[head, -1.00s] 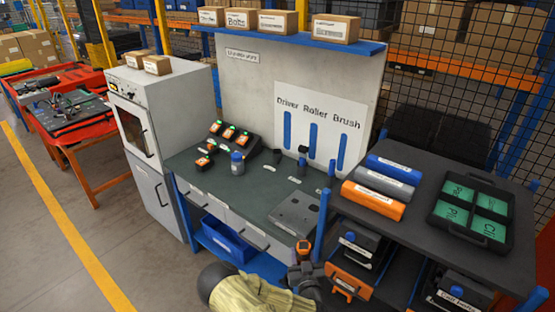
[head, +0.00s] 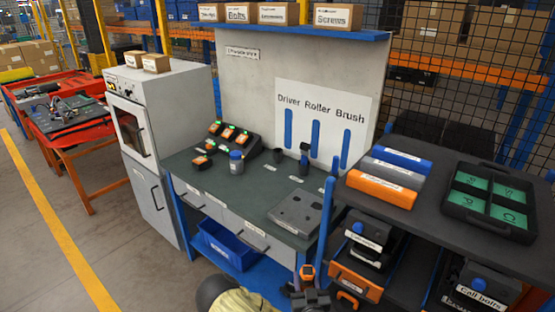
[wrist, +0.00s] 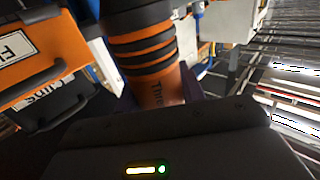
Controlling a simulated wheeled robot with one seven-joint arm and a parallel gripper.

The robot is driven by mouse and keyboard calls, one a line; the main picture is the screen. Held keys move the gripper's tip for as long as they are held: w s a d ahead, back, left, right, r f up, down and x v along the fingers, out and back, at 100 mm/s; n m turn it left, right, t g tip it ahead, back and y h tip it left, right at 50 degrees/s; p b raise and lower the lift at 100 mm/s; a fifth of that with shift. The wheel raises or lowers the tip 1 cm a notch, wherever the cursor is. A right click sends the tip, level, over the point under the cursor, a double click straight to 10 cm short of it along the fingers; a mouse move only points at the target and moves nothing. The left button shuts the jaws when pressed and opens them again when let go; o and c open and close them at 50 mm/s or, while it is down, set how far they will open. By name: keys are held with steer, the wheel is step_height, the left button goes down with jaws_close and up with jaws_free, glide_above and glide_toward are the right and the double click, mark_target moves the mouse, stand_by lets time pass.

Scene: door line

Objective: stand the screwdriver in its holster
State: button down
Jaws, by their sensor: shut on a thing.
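The screwdriver has an orange handle with black bands and printed lettering. Its handle (wrist: 150,65) fills the upper middle of the wrist view, and its orange end (head: 306,271) shows at the bottom of the head view. My gripper (head: 308,296) is shut on it, in front of the bench and below its top. The screwdriver's shaft is not clearly seen. Small dark upright holders stand at the back of the bench: a left one (head: 277,155) and a middle one (head: 303,165). They are below a board (head: 320,125) reading "Driver Roller Brush". I cannot tell which is the holster.
The green bench top (head: 225,185) carries a blue-capped jar (head: 236,162), a charger rack (head: 225,140) and a grey plate (head: 296,214). A blue post (head: 326,215) stands between the bench and the dark shelf (head: 430,205) at right. A blue bin (head: 227,244) sits below.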

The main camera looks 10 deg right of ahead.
stand_by(0.6)
steer(key=s+f, duration=0.4)
steer(key=f, duration=0.1)
steer(key=shift+s+f, duration=0.2)
steer(key=shift+a, duration=0.1)
